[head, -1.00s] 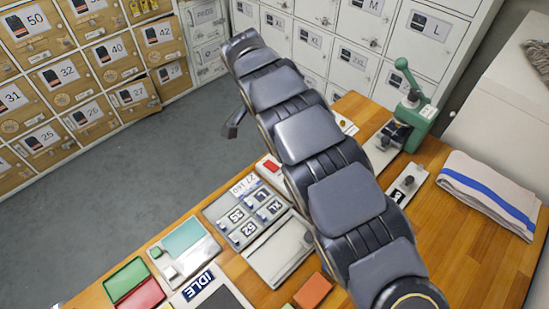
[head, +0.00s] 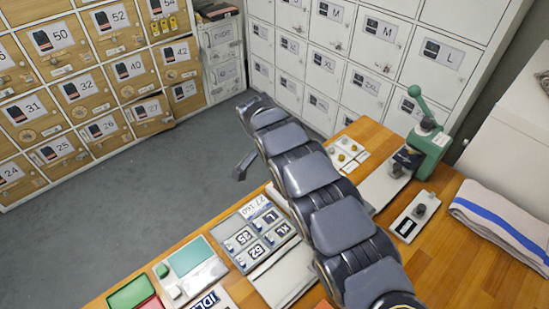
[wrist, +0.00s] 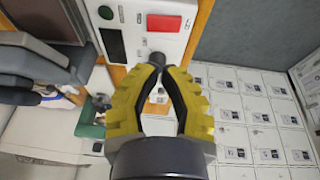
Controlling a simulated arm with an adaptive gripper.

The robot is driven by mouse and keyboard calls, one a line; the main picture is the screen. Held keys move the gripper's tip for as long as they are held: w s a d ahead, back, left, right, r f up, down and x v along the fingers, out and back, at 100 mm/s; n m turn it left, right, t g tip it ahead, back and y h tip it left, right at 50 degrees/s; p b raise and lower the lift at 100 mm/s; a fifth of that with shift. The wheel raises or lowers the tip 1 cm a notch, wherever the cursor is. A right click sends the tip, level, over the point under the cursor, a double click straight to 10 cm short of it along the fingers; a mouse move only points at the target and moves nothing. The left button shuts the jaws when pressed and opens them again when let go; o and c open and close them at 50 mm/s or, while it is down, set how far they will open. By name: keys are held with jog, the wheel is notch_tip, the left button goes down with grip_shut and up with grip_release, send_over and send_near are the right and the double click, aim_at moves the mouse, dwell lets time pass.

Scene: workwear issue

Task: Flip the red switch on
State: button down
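The red switch (wrist: 165,22) is a flat red rectangle on a white panel (wrist: 142,42) in the wrist view. My gripper (wrist: 160,64) has two yellow fingers with dark inner faces. Its fingertips come together over the panel's near edge, just below the red switch in the picture. I see no clear contact with the switch. A dark rounded shape shows at the fingertips; I cannot tell whether it is the tips or a knob. In the head view my arm hides the switch and the gripper; only a panel edge (head: 277,196) shows.
On the wooden table stand a grey size-label tray (head: 236,222), a green press (head: 430,150) and a striped towel (head: 500,215). Lockers (head: 330,60) line the back.

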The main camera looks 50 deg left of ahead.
jog(key=x, duration=0.4)
jog(key=s+x, duration=0.1)
jog(key=x, duration=0.2)
jog(key=shift+d+f, duration=0.1)
jog(key=shift+f, duration=0.1)
